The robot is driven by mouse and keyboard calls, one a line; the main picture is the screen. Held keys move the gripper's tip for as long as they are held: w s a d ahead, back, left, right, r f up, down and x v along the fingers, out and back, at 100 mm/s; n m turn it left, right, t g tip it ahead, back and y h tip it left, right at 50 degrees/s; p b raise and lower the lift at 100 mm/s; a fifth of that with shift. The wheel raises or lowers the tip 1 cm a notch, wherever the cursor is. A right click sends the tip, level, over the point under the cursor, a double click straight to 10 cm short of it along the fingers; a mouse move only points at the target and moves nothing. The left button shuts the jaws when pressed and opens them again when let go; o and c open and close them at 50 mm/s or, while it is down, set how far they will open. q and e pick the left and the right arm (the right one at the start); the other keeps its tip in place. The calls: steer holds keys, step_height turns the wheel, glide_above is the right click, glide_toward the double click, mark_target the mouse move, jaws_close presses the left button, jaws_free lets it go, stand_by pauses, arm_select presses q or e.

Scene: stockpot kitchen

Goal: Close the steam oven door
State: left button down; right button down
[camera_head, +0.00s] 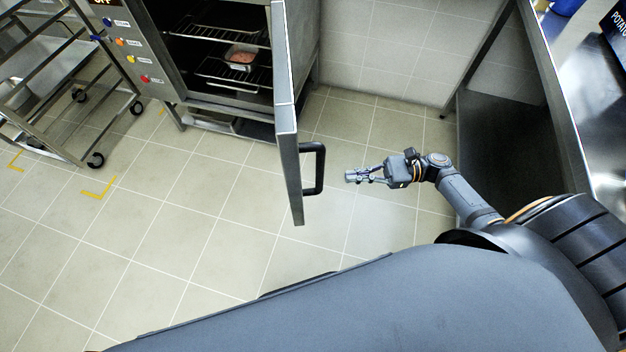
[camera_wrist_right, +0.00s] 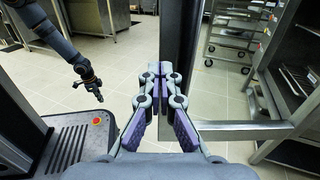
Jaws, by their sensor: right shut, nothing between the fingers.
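The steam oven (camera_head: 180,60) stands at the upper left of the head view, its cavity open. Its door (camera_head: 288,130) stands wide open, seen nearly edge-on, with a black bar handle (camera_head: 320,168) on its right face. My right gripper (camera_head: 352,176) is shut and empty, a short gap to the right of the handle, pointing at it. In the right wrist view the shut fingers (camera_wrist_right: 160,72) point at the door's dark upright (camera_wrist_right: 180,45). My left gripper (camera_wrist_right: 96,92) shows small at the left of that view; its jaw state is unclear.
A wheeled rack (camera_head: 60,90) stands left of the oven. A pan of food (camera_head: 240,57) sits on a shelf inside the oven. A steel counter (camera_head: 575,100) runs along the right. The tiled floor (camera_head: 190,215) left of the door is clear.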

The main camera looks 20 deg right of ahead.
steer(key=x, duration=1)
steer(key=shift+a, duration=0.4)
steer(key=shift+w+a, duration=0.1)
